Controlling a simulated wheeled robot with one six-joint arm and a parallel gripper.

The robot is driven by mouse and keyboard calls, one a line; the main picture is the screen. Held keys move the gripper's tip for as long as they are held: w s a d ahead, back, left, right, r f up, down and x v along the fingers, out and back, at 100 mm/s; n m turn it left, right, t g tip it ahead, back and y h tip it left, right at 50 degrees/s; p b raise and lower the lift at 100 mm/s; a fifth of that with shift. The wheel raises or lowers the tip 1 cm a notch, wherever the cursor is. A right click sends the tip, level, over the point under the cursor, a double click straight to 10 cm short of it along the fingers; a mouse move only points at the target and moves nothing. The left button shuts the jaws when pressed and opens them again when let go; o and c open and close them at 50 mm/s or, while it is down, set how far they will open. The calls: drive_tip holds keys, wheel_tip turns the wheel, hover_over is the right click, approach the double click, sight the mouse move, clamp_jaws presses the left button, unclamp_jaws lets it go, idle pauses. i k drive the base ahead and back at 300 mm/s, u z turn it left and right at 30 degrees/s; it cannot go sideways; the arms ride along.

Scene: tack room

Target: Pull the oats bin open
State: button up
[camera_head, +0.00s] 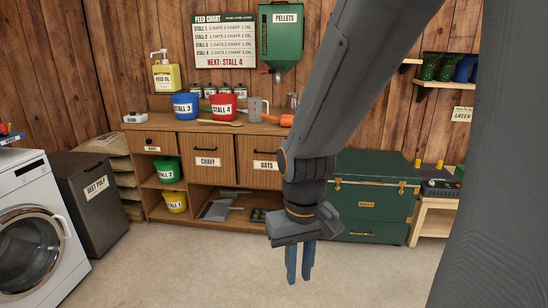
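The oats bin (262,178) is a wooden front with a white "OATS" label, in the brown cabinet under the counter. Its front looks flush with the cabinet, so it appears closed. My gripper (299,262) hangs fingers-down in front of the cabinet, lower and to the right of the oats bin. Its two blue fingers show a narrow gap with nothing between them. The gripper appears apart from the bin.
The chaff bin (208,172) is left of the oats bin. Buckets, a jug (258,108) and a wooden spoon (220,123) stand or lie on the counter. A green trunk (367,190) stands to the right. A beet pulp bin (92,215) and washer (35,235) are left. Floor in front is clear.

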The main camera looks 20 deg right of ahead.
sight(272, 150)
drive_tip(key=z, duration=0.6)
drive_tip(key=i, duration=1.75)
drive_tip(key=u, duration=0.75)
